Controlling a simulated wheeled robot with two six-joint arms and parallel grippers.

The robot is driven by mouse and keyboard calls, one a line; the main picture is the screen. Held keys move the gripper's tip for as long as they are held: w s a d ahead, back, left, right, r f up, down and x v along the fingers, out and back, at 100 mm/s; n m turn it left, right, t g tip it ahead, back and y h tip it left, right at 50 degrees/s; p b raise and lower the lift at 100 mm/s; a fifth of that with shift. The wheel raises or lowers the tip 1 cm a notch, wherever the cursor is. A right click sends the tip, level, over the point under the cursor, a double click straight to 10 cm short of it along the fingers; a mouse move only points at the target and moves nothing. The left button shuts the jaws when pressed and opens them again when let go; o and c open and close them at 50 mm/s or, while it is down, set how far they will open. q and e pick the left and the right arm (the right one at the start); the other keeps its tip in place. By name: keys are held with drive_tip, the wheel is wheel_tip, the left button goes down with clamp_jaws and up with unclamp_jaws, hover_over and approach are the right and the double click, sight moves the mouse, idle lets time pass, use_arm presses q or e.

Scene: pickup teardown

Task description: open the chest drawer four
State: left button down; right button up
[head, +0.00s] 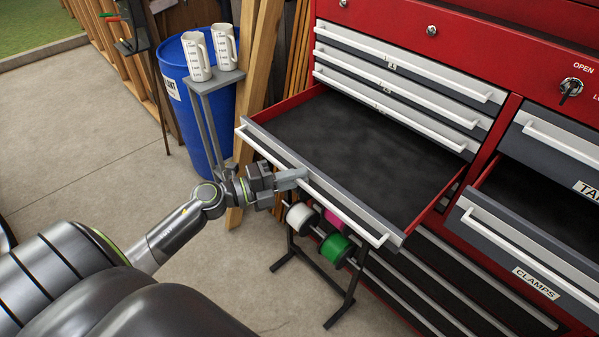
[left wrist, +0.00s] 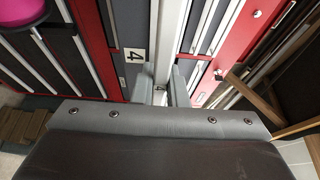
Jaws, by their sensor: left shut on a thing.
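The red tool chest (head: 470,30) fills the right of the head view. A wide drawer (head: 365,140) stands pulled far out below three shut drawers, and its dark inside looks empty. A white bar handle (head: 350,222) runs along its front. My left gripper (head: 293,178) is shut on this handle near its middle. In the left wrist view, a label with a 4 (left wrist: 136,55) shows on the drawer front beside the handle (left wrist: 170,45). The fingers (left wrist: 165,88) are on either side of the handle. My right gripper is in neither view.
Another drawer, marked CLAMPS (head: 536,282), stands open at the right. A rack with spools (head: 335,248) stands below the open drawer. A blue barrel (head: 205,110) and a stand with two white jugs (head: 225,48) are at the back left. The concrete floor (head: 85,130) at left is clear.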

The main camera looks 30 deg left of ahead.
use_arm(q)
drive_tip(key=shift+s+a, duration=0.1)
drive_tip(key=shift+s, duration=0.3)
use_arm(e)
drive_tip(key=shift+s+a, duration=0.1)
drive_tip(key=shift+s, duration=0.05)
use_arm(q)
drive_tip(key=c, duration=1.4)
unclamp_jaws()
drive_tip(key=shift+w, duration=0.1)
drive_tip(key=shift+c, duration=0.2)
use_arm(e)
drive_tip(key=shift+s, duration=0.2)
